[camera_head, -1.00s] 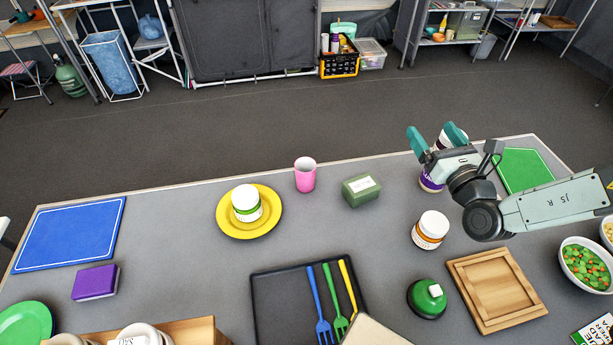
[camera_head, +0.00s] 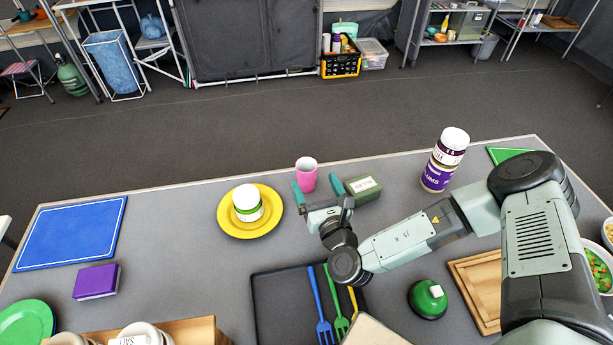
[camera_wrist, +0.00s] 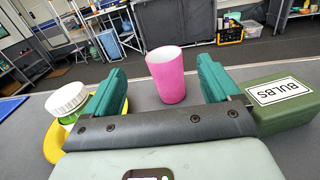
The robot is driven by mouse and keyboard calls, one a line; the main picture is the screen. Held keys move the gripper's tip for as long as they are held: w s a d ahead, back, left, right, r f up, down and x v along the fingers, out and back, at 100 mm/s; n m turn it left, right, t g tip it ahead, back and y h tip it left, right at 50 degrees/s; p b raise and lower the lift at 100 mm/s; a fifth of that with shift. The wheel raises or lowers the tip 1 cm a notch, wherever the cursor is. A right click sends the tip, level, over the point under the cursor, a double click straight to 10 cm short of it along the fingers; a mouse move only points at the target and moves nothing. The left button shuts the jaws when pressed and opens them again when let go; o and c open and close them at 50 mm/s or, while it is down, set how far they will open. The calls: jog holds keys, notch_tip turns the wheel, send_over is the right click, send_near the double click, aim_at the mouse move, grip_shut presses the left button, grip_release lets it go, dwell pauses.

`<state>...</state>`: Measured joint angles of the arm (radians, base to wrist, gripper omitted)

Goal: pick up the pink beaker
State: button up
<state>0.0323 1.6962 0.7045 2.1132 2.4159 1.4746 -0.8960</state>
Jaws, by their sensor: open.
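The pink beaker (camera_head: 306,174) stands upright near the far edge of the grey table, between a yellow plate and a green box. In the wrist view the beaker (camera_wrist: 168,76) stands ahead of my gripper (camera_wrist: 161,88), centred between its two teal fingers. My gripper (camera_head: 316,192) is open and empty in the head view, low over the table just on the near side of the beaker. The fingers seem apart from the beaker's sides. The beaker's foot shows in the wrist view above the dark palm bar.
A green box labelled BULBS (camera_wrist: 284,101) is close by the right finger. A white-lidded jar (camera_head: 247,203) stands on the yellow plate (camera_head: 233,227) to the left. A black tray with forks (camera_head: 280,300) lies nearer.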

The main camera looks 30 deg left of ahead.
aim_at(303, 164)
notch_tip(303, 164, down, 2)
jog(key=shift+f, duration=0.1)
jog(key=shift+w+a+f, duration=0.2)
jog(key=shift+a, duration=0.05)
jog(key=x, duration=1)
jog(key=shift+w+f, duration=0.2)
jog(key=shift+f, duration=0.05)
jog(key=shift+c, duration=0.2)
jog(key=c, duration=1)
